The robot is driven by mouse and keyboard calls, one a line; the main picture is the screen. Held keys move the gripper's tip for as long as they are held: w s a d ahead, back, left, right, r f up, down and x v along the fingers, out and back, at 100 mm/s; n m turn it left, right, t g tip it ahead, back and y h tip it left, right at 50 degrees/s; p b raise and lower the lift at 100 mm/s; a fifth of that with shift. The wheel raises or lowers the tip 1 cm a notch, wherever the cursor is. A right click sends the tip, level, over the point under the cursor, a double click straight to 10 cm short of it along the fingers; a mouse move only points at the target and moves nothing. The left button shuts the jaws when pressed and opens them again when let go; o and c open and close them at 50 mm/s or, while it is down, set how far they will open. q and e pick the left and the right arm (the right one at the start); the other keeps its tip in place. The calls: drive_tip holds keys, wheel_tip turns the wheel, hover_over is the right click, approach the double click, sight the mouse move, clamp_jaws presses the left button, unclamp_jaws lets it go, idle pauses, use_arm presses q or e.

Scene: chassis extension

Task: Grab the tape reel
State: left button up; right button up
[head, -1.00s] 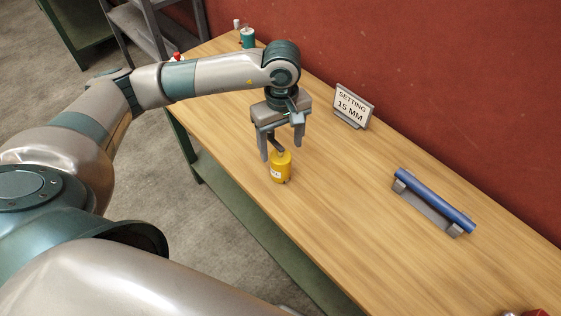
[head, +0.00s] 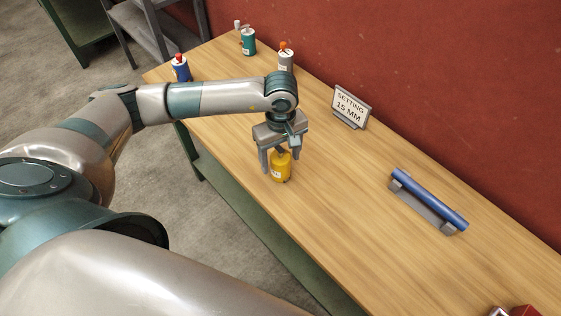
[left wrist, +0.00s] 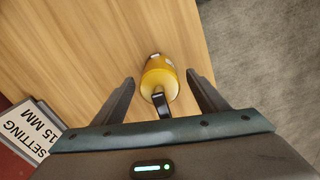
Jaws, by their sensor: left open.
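I see gaps on both sides there. I cannot make out a thing that is plainly a tape reel. My right gripper is not in view.
A sign (head: 350,106) reading "SETTING 15 MM" stands near the wall. A blue rod (head: 430,197) rests on a grey holder. Blue (head: 180,69), teal (head: 249,43) and grey (head: 285,62) cans stand at the far end. A red thing (head: 525,311) is cut off below.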

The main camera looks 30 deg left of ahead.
use_arm(q)
drive_tip(key=shift+f, duration=0.1)
drive_tip(key=shift+c, duration=0.7)
drive_tip(key=c, duration=1.1)
drive_tip(key=shift+w+r, duration=0.1)
drive_tip(key=shift+r, duration=0.1)
